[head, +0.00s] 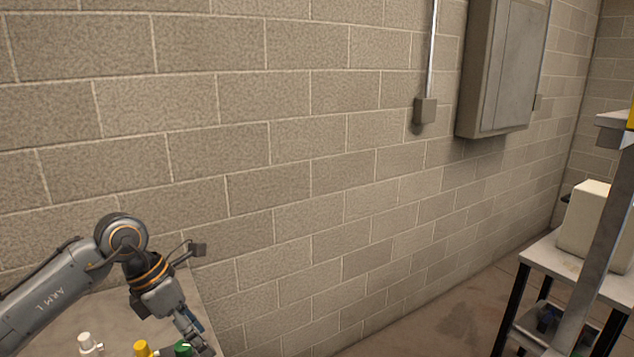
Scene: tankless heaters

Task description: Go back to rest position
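My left arm comes in from the lower left, bent at a joint above a pale tabletop (105,312). My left gripper (192,335) points down to the right near the table's right edge, close to a green-topped fitting (183,348). Its fingers are small and partly hidden, so I cannot tell whether they are open or shut, or whether they touch the fitting. My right gripper is not in view.
A white fitting (88,343) and a yellow one (142,348) stand at the bottom edge. A block wall (290,190) runs behind, with a grey cabinet (505,65) and small box (425,110). A table (585,272) at right holds a pale box (585,215). Floor (450,320) between is clear.

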